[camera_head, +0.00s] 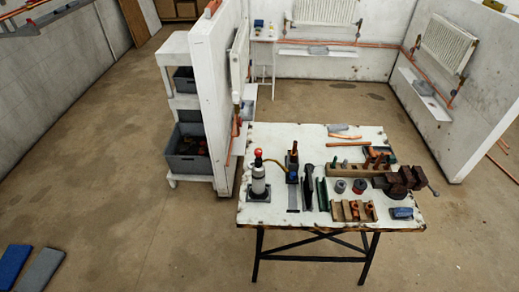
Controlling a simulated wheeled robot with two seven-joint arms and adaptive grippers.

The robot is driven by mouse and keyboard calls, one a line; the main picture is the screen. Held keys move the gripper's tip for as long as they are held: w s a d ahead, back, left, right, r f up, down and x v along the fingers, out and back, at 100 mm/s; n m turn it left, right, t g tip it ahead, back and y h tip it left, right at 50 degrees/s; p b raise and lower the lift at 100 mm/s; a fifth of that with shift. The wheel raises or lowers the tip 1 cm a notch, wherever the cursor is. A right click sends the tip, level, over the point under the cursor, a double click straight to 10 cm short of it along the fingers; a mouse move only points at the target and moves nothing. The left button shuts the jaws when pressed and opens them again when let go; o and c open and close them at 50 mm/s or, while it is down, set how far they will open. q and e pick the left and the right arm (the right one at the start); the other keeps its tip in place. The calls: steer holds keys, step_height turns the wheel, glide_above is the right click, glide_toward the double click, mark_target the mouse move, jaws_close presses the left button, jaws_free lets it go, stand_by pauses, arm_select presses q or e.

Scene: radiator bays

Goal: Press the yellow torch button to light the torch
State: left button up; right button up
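A white workbench (275,133) with dark legs stands right of centre in the head view. On its left end a white gas bottle (258,184) with a red top stands on a dark base. A yellowish hose runs from it to an upright torch-like tool (293,165) on a stand with blue and dark parts. A yellow button is too small to make out. No flame shows. Neither of my grippers is in view.
A vise (400,182) sits at the bench's right end, with wooden racks (354,211) of copper fittings near it. A white partition wall (212,90) and a shelf with grey crates (188,150) stand left of the bench. Blue and grey pads (14,263) lie at lower left. The floor in front is clear.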

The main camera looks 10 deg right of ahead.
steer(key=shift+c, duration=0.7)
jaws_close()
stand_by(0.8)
